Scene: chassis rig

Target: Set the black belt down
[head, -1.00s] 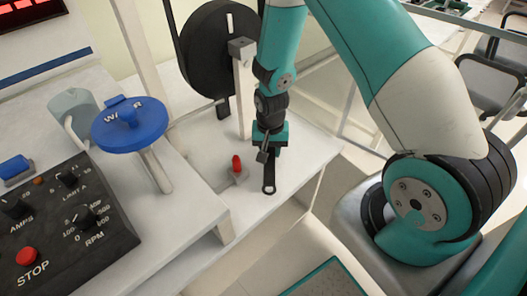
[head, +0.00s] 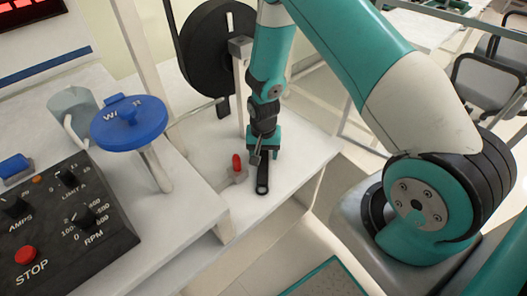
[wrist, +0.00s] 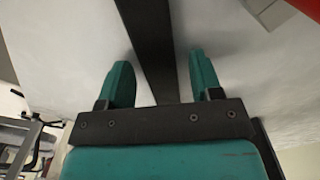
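The black belt (head: 262,178) shows as a dark strip with a rounded, looped end, at the front edge of the white bench. In the wrist view the belt (wrist: 150,45) runs between the two teal fingers of my gripper (wrist: 162,82). Pale gaps show between the belt and both fingers, so my gripper is open around it. In the head view my gripper (head: 262,152) points down at the belt just above the bench. The fingertips are partly hidden there, and I cannot tell whether the belt lies fully flat.
A red-tipped switch (head: 236,163) stands just left of the belt. A black wheel (head: 218,50) on a white post is behind. A blue handwheel (head: 130,124) and a control panel (head: 62,225) are to the left. The white bench (head: 300,150) is bare right of my gripper.

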